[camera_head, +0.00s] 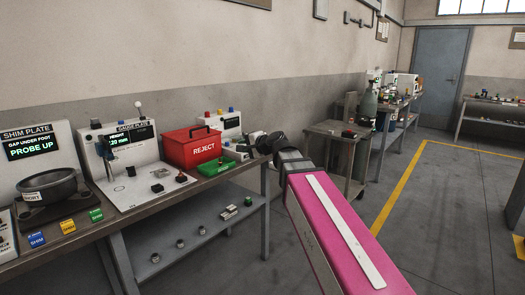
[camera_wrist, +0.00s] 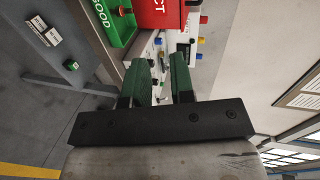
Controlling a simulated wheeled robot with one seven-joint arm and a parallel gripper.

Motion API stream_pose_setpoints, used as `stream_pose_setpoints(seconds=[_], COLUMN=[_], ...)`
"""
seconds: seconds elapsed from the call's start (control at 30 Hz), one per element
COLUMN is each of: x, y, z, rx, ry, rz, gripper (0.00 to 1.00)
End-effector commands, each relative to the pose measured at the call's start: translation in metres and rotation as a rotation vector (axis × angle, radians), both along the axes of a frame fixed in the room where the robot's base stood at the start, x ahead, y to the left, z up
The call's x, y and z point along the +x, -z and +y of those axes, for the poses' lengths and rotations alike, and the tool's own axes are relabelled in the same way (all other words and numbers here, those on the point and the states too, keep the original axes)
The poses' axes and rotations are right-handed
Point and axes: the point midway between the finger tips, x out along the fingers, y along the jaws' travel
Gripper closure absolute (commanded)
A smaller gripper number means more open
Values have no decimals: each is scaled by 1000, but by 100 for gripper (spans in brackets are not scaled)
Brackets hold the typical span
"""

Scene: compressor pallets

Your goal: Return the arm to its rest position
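My arm, magenta with a white stripe, reaches in from the lower right in the head view. Its dark far end is beside the right end of the bench (camera_head: 152,211). My gripper (camera_wrist: 161,70) shows in the wrist view with its two green fingers apart and nothing held between them. The fingers point toward the bench, near the red REJECT box (camera_wrist: 155,14) and the green GOOD tray (camera_wrist: 116,30).
The red REJECT box (camera_head: 192,147) and green tray (camera_head: 216,167) stand on the bench near my arm's end. A gauge plate station (camera_head: 130,183) stands further left. Open floor (camera_head: 440,225) lies right.

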Motion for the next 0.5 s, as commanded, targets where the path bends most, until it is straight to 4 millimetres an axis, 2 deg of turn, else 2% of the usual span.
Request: stream_pose_setpoints(seconds=[0.27, 0.37, 0.5], x=[-5, -9, -20], y=[57, 86, 140], z=[-22, -36, -62], rx=[-162, -245, -400], ry=[-21, -35, -73], rz=[23, 38, 76], gripper=[77, 77, 77])
